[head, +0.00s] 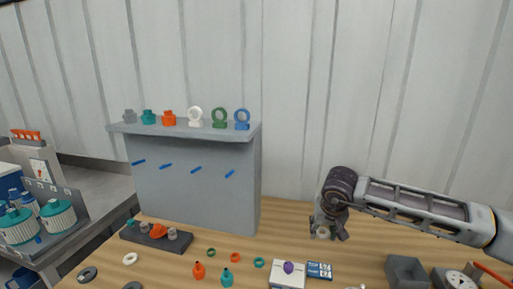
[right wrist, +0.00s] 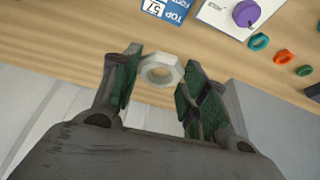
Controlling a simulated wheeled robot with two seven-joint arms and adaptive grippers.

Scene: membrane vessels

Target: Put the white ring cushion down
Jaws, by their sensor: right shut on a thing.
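My right gripper (head: 326,232) reaches in from the right and hangs above the wooden table, near the back wall. In the right wrist view the right gripper (right wrist: 158,80) is shut on the white ring cushion (right wrist: 160,70), a thick pale ring with a faceted outer edge and a round hole. It sits between the green-padded fingertips. The ring cushion shows in the head view (head: 323,232) as a small pale shape under the fingers, above the table top. My left gripper is out of view.
A grey block (head: 190,175) carries several fittings and upright rings on top. A white box with a purple knob (head: 288,268), a blue card (head: 319,270) and small coloured rings lie on the table. A grey bin (head: 406,270) stands right.

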